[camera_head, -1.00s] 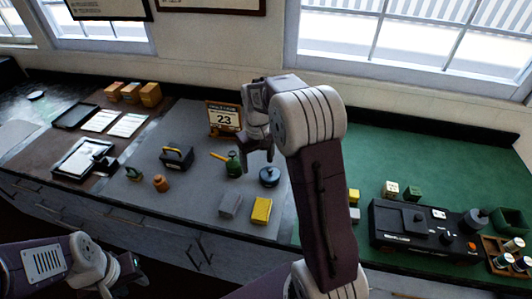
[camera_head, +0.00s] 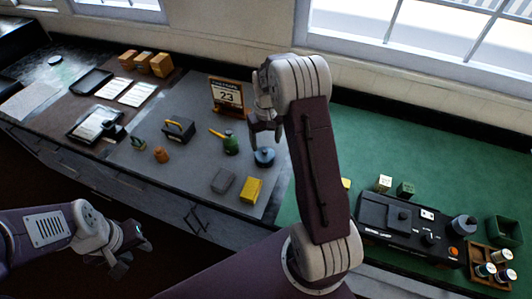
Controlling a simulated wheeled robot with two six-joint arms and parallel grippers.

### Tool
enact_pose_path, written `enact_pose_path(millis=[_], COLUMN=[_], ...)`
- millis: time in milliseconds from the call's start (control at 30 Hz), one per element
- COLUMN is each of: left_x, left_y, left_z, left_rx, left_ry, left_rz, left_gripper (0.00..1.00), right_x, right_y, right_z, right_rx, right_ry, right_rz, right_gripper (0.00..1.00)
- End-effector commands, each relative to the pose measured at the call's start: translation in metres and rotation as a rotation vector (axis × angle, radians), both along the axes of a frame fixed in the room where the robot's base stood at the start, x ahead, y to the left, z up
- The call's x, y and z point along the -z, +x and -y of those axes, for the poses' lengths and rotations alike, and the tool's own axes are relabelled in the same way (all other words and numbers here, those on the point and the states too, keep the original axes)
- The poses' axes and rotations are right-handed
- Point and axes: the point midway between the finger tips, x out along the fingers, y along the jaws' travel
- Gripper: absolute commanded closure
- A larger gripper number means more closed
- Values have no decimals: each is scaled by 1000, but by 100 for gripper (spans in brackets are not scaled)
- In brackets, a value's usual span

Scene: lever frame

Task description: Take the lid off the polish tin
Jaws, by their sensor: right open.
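The polish tin appears to be the small dark blue round tin with a knob on its lid (camera_head: 264,157), standing on the grey mat. The lid sits on it. My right gripper (camera_head: 265,138) is open, pointing down just above and behind the tin in the picture. Its fingers look empty, and I cannot tell whether they touch the knob. My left gripper (camera_head: 132,256) is low at the left, in front of the counter and away from the tin. Its finger gap is unclear.
Near the tin are a green oil can (camera_head: 230,144), a grey block (camera_head: 223,181), a yellow block (camera_head: 251,190) and a calendar (camera_head: 228,94). A black machine (camera_head: 405,222) is on the green mat at right.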

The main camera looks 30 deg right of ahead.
Motion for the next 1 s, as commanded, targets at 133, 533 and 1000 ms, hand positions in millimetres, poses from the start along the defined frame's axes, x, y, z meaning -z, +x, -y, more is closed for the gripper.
enact_pose_path(millis=[133,533,1000], left_x=[-10,-14,-14], left_y=[0,0,0], left_z=[0,0,0], left_rx=[0,0,0], left_ry=[0,0,0], left_rz=[0,0,0], left_gripper=[64,64,64], right_x=[18,52,52], right_y=[0,2,1], right_z=[0,1,0], right_rx=[0,-1,-1], right_ry=[1,0,0], right_rz=[-6,1,-2], right_gripper=[30,30,100])
